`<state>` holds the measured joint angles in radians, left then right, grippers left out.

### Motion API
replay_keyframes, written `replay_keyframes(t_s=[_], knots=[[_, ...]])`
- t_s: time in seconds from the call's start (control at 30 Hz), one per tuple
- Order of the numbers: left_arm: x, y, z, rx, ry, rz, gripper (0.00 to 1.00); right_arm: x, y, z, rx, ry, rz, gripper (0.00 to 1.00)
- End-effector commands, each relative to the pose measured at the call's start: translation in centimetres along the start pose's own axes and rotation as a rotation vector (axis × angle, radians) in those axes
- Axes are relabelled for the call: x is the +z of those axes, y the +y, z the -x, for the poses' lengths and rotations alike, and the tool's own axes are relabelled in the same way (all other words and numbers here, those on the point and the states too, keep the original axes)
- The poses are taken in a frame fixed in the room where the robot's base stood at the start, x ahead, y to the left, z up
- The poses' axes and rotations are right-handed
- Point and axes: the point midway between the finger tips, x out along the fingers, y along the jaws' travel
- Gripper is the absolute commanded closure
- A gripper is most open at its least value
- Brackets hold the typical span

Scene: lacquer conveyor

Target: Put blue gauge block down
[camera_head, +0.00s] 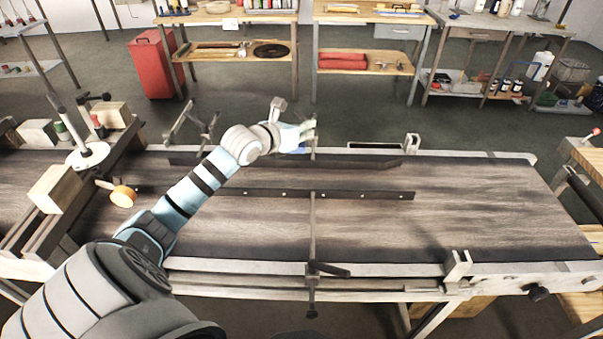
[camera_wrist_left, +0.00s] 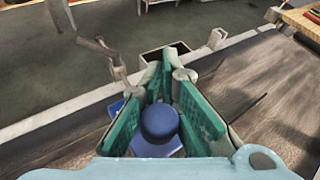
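The blue gauge block shows in the left wrist view as a dark blue round knob (camera_wrist_left: 160,121) on a flatter, lighter blue base. The base shows below the knob and beyond the left finger pad. In the head view a small strip of the blue block (camera_head: 291,151) shows under my left gripper (camera_head: 308,132), at the conveyor's far edge. My left gripper's green pads (camera_wrist_left: 165,92) stand on both sides of the knob and look closed on it. I cannot tell whether the base rests on a surface. My right gripper is in neither view.
The conveyor belt (camera_head: 470,205) is mostly clear to the right. Two dark bars (camera_head: 340,194) and a thin cross rod lie across it. A shallow open frame (camera_head: 375,146) sits at the far edge. Wooden blocks (camera_head: 50,188) and a round white stand (camera_head: 88,156) are at left.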

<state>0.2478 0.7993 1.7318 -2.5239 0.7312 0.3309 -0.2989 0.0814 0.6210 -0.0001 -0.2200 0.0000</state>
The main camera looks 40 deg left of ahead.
Motion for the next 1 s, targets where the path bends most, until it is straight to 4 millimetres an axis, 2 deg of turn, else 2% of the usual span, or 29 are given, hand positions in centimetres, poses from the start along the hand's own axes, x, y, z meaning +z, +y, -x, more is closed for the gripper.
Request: replay_keyframes(t_s=[0.03, 0.1, 0.2, 0.53, 0.63, 0.9, 1.0], knots=[[-2.0, 0.2, -0.6, 0.0, 0.007, 0.005, 1.0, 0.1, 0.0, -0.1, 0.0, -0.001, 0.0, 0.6], [-4.7, 0.4, -1.6, 0.0, 0.006, 0.006, 1.0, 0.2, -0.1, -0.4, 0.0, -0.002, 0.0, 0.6], [-8.2, 0.9, -3.0, 0.0, 0.004, 0.003, 1.0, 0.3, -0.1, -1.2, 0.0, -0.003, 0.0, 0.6], [-14.0, 1.5, -5.2, -0.002, 0.001, 0.001, 1.0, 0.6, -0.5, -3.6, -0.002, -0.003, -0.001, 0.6], [-14.9, 1.6, -5.5, -0.001, -0.001, -0.002, 1.0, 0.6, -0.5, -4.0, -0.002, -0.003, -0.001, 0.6], [-14.8, 1.6, -5.5, -0.002, 0.0, -0.003, 1.0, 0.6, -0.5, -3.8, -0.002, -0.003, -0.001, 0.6], [-14.8, 1.6, -5.5, -0.002, 0.001, -0.002, 0.82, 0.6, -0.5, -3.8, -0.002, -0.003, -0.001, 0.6]])
